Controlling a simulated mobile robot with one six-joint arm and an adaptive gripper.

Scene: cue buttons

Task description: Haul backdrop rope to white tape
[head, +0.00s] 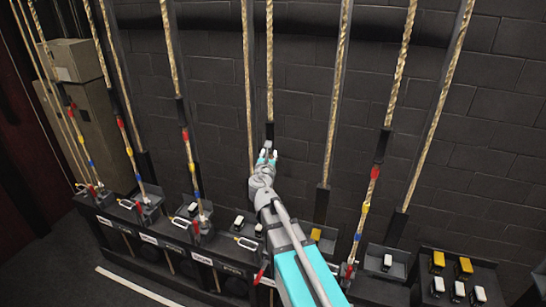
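Several tan ropes hang in front of a dark block wall. My gripper (268,154) is raised in the middle, at the lower end of one rope (270,65), just below its black sleeve (270,131). Its fingertips are small here, and I cannot tell whether they are closed on the rope. My arm hides the rope below. Neighbouring ropes carry red, yellow, blue and white tape bands, such as the rope on the left (187,150) and the one on the right (367,205). The rail labels (202,258) are too small to read, so I cannot tell which rope is the backdrop's.
A black rail (165,255) with rope locks and handles runs along the wall below the ropes. A black box with yellow and white blocks (464,267) stands at the lower right. Brown boxes (80,105) are stacked at the left. The floor (60,265) at lower left is clear.

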